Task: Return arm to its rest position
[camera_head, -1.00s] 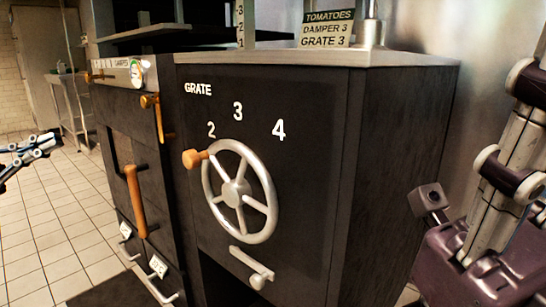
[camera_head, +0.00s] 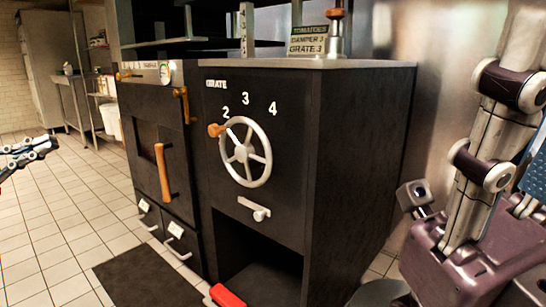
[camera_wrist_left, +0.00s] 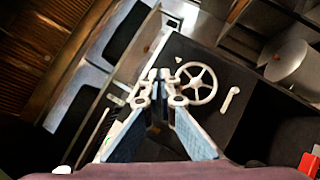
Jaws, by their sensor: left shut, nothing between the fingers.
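My left gripper (camera_head: 28,148) is at the left edge of the head view, over the tiled floor and well apart from the oven. In the left wrist view its fingers (camera_wrist_left: 160,88) are together and hold nothing. My right arm shows at the right side of the head view; its gripper is out of view. The black oven has a grey grate wheel (camera_head: 246,152) with an orange knob (camera_head: 216,130) near the number 2. The wheel also shows in the left wrist view (camera_wrist_left: 196,83), beyond the fingers.
An orange door handle (camera_head: 163,175) stands out from the oven front. A sign (camera_head: 308,40) naming damper 3 and grate 3 stands on top. A dark mat (camera_head: 150,277) and a red object (camera_head: 228,296) are low in front. Tiled floor at left is clear.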

